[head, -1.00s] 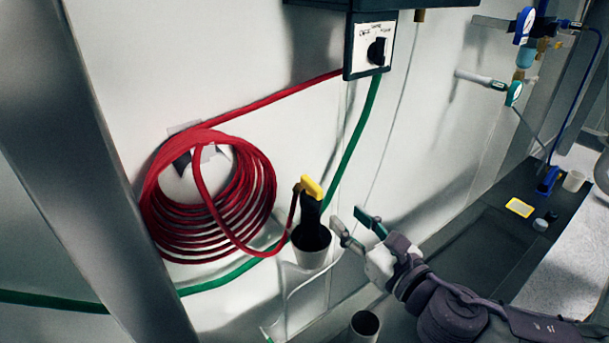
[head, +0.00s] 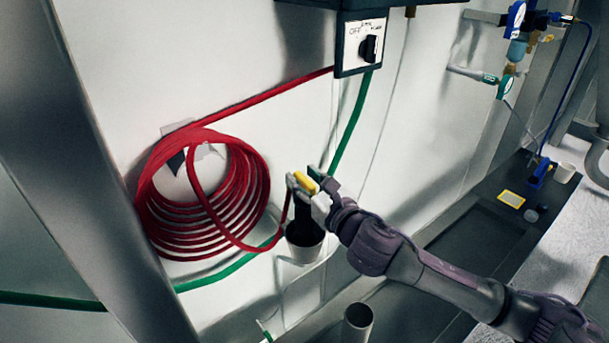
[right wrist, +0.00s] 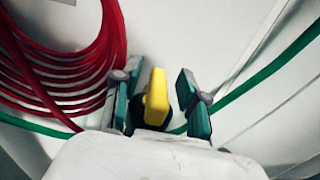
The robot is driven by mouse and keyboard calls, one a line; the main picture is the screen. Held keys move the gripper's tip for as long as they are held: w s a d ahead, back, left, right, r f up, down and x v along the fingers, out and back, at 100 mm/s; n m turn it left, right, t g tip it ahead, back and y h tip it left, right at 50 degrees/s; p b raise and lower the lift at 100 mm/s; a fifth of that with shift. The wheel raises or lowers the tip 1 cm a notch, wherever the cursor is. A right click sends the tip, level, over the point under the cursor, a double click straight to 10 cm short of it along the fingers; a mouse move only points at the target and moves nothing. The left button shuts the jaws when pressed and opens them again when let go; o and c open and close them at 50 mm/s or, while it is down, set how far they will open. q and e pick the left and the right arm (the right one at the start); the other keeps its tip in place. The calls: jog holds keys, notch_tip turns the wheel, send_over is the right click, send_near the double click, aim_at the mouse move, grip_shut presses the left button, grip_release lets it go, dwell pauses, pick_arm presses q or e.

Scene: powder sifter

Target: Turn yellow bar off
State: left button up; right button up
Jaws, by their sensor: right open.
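The yellow bar (head: 305,182) sits on top of a black handle standing in a white cup on the wall, with the red hose joined near it. In the right wrist view the yellow bar (right wrist: 156,97) stands upright between my fingers. My right gripper (head: 308,184) is open around the bar, one finger on each side. In the right wrist view the right gripper (right wrist: 160,98) shows a gap on the bar's right; the left finger is close to it, and I cannot tell if it touches. My left gripper is not in view.
A coiled red hose (head: 160,225) hangs on the wall at left. A green hose (head: 352,125) runs behind the cup (head: 304,249). A control box with a black knob (head: 369,48) is above. A grey open tube (head: 359,322) stands below. Gauges and a dark bench are at right.

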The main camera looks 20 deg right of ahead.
grip_shut()
